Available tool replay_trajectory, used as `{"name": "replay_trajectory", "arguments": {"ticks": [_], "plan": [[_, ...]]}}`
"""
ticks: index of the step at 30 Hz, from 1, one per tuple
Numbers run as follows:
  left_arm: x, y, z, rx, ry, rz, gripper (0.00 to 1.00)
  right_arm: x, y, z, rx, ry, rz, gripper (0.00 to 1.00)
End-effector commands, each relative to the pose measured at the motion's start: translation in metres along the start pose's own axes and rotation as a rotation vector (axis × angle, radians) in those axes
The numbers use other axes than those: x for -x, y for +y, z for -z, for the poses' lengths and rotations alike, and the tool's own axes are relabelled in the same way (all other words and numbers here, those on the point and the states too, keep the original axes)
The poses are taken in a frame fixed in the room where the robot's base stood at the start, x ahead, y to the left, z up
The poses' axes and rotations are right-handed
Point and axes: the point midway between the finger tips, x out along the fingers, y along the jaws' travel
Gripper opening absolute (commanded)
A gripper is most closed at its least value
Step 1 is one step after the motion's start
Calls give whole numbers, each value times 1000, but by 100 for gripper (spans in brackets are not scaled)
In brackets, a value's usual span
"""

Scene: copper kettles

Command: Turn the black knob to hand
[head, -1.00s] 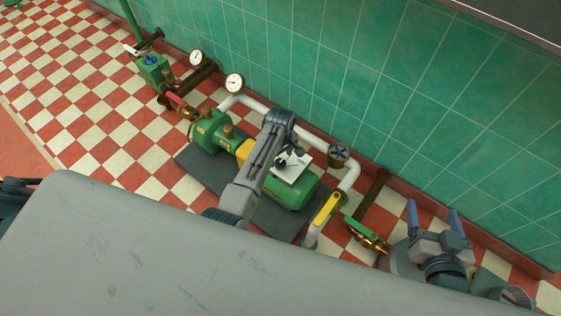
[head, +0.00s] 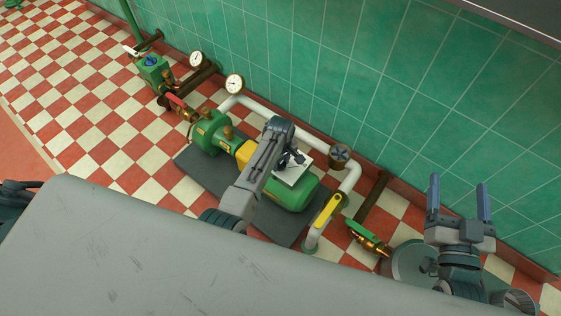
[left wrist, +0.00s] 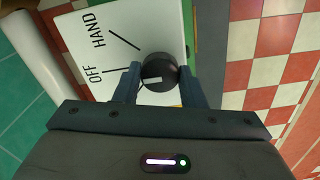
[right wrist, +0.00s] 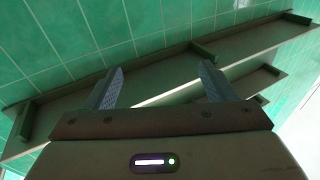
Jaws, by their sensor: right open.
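The black knob (left wrist: 158,72) sits on a white panel (left wrist: 85,30) marked HAND and OFF. My left gripper (left wrist: 159,68) has one finger on each side of the knob, very close to it. I cannot tell whether the fingers press on it. The knob's short white mark lies nearly level in the left wrist view. In the head view the white panel (head: 297,171) is on the green pump and my left gripper (head: 291,158) partly covers it.
The green pump (head: 292,195) stands on a dark mat (head: 185,165). White pipe (head: 352,176), a yellow lever (head: 329,208) and a green-handled brass valve (head: 362,234) lie to its right. Green tiled wall (head: 330,80) is behind. A grey surface (head: 120,240) fills the front.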

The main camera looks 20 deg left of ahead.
Motion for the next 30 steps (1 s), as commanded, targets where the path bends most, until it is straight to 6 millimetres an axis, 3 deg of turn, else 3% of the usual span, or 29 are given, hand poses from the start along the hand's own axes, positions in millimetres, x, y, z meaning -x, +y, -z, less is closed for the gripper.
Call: {"name": "replay_trajectory", "arguments": {"ticks": [8,14,20,25,30], "plan": [[0,-1,0,-6,0,2,14,0,0,-1,-2,-11,0,78],[2,0,0,-42,0,2,14,13,-2,-30,-23,-174,-1,78],[3,0,0,-117,0,2,14,45,-7,-77,-62,-459,1,78],[3,0,0,-202,0,3,14,94,-16,-118,-105,-761,12,78],[3,0,0,-291,0,2,14,101,-14,-118,-77,-866,16,78]]}}
